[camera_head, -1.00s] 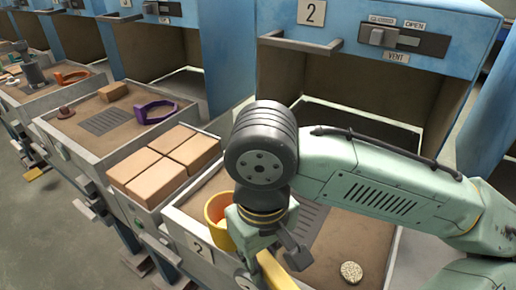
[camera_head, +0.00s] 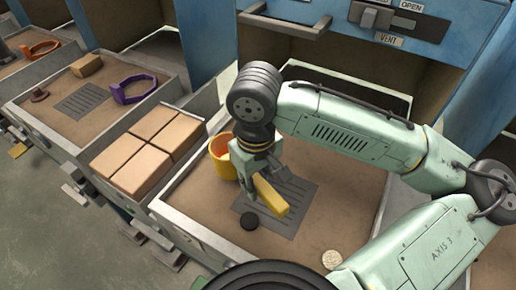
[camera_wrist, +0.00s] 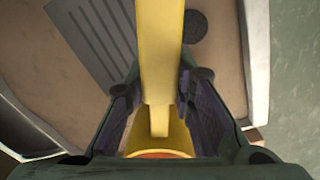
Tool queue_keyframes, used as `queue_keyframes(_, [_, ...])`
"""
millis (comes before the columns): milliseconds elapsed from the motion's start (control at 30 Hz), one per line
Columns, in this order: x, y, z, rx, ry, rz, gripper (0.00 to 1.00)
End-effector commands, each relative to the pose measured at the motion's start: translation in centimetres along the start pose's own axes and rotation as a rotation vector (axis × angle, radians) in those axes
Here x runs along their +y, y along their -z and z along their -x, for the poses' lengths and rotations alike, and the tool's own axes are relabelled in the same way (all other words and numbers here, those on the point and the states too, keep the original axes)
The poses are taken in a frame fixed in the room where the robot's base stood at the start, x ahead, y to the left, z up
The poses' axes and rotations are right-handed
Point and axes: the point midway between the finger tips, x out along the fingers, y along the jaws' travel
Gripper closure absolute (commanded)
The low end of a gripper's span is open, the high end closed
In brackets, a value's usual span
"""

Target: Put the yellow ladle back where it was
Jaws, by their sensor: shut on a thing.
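The yellow ladle has a round cup (camera_head: 222,158) with orange inside and a straight yellow handle (camera_head: 271,196). My gripper (camera_head: 254,178) is shut on the handle, and the cup shows to its left in the head view. In the wrist view the handle (camera_wrist: 160,60) runs between the two fingers, with the cup (camera_wrist: 160,140) at the bottom edge. The ladle is over the sandy tray (camera_head: 315,235) of the station marked 2, near its dark slotted plate (camera_head: 305,207). I cannot tell whether the ladle touches the tray.
A black disc (camera_head: 249,221) and a pale speckled disc (camera_head: 332,259) lie in the tray. Tan blocks (camera_head: 148,150) stand on its left. Further left, another tray (camera_head: 60,130) holds a purple ring-shaped piece (camera_head: 134,88). The blue housing with the vent slider (camera_head: 376,17) rises behind.

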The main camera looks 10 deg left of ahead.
Motion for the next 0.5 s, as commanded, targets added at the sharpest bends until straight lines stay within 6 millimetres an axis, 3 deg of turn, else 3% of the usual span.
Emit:
queue_keyframes(200, [3.6,4.1,-0.7,-0.001,-0.001,-0.002,1.00])
queue_keyframes(500, [5.7,6.4,-1.1,0.000,-0.002,-0.001,1.00])
